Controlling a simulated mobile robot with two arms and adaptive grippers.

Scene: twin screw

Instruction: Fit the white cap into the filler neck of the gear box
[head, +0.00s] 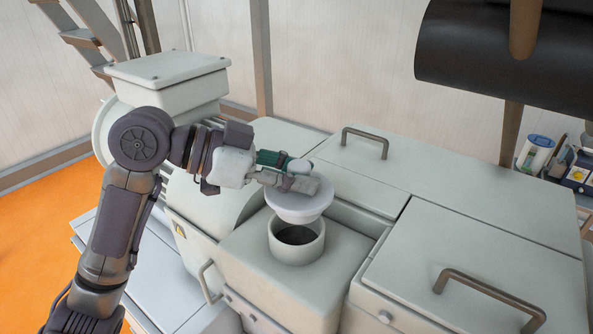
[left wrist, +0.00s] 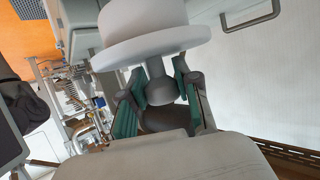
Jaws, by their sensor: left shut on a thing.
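The white cap (head: 297,207) is in the head view, just above the filler neck (head: 297,247) of the gear box (head: 255,265). The neck is a short round collar with a dark opening, and a gap shows between its rim and the cap. My left gripper (head: 300,180) is shut on the cap's knob from above. The left wrist view also shows the cap (left wrist: 140,35), with its wide flange toward my fingers and its knob between the fingertips (left wrist: 160,85). My right gripper is not in view.
A lid with a handle (head: 365,143) lies behind the neck, and another lid with a handle (head: 490,295) is at the right. A box-topped housing (head: 168,75) stands behind my left arm. A shelf with small items (head: 560,165) is at the far right.

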